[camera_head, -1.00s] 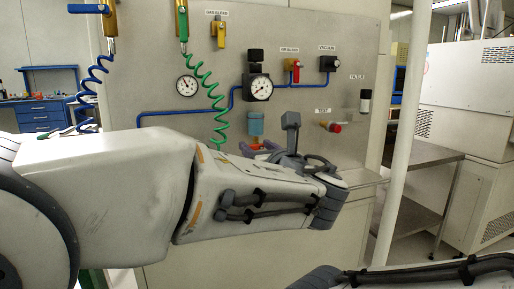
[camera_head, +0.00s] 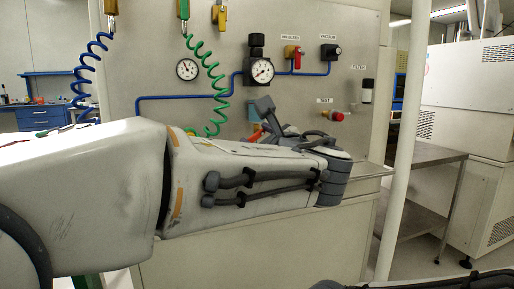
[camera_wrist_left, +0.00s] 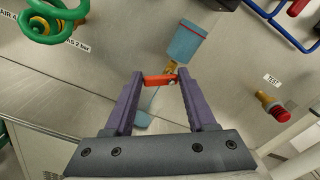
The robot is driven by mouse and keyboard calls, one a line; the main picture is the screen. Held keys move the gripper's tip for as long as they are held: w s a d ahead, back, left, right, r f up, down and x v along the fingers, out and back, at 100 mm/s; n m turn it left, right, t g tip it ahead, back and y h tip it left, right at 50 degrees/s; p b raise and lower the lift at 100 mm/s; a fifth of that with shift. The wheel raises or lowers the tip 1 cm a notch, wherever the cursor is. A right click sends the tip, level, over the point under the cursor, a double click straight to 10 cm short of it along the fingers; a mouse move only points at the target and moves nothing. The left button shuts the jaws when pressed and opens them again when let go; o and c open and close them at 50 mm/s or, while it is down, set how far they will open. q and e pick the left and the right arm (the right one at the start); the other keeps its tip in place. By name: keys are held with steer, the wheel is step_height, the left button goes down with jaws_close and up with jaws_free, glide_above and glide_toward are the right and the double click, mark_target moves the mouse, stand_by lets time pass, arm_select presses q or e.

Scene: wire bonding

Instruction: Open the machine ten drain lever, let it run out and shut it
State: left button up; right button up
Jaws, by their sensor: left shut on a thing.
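A light blue bowl (camera_wrist_left: 186,42) hangs on the grey panel, with a small brass valve (camera_wrist_left: 170,70) under it. The red-orange drain lever (camera_wrist_left: 157,80) lies crosswise below the bowl, between the purple fingers of my left gripper (camera_wrist_left: 160,77), which is shut on it. A pale blue strip (camera_wrist_left: 149,105) runs down below the valve; I cannot tell whether it is liquid or a tube. In the head view the bowl (camera_head: 253,109) and lever (camera_head: 255,135) show partly behind my left wrist. My right gripper is out of view.
A red TEST knob (camera_head: 334,116) sticks out of the panel to the right. A coiled green hose (camera_head: 214,90) hangs on the left, near the gauges (camera_head: 259,71). A steel ledge (camera_head: 365,172) runs below, and a white post (camera_head: 398,150) stands at the right.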

arm_select(q)
steer(key=shift+w+d+f+n+b, duration=0.15)
steer(key=shift+f+n+b, duration=0.1)
steer(key=shift+n+b, duration=1.45)
steer(key=shift+s+d+f+n+b, duration=0.15)
steer(key=shift+f+n+b, duration=0.1)
steer(key=shift+n+b, duration=1.45)
steer(key=shift+w+d+f+n+b, duration=0.15)
steer(key=shift+f+n+b, duration=0.1)
steer(key=shift+n+b, duration=1.45)
steer(key=shift+n+p, duration=0.35)
steer(key=shift+n, duration=0.15)
steer(key=o, duration=1.4)
steer(key=shift+r, duration=0.1)
steer(key=shift+c, duration=0.2)
